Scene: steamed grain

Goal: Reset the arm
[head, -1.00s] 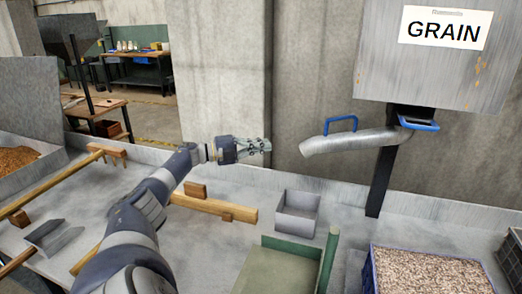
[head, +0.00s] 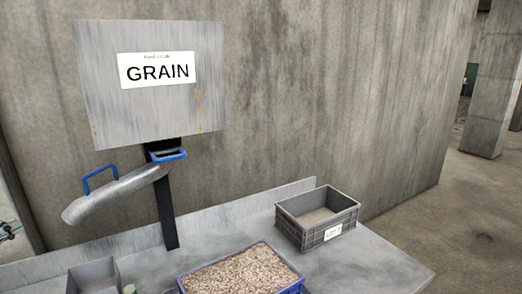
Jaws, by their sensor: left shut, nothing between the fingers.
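Only the fingertips of my left gripper (head: 9,231) show at the left edge of the head view. They are shut and empty, in front of the grey wall and left of the chute's lower end. The rest of my left arm is out of the frame. My right gripper does not show.
A metal hopper marked GRAIN (head: 150,107) stands on a black post, with a sloping metal chute (head: 115,195) and blue handles. Below are a small grey bin (head: 92,272), a blue crate (head: 184,284) full of grain and a grey crate (head: 295,229). The worktop's right end is clear.

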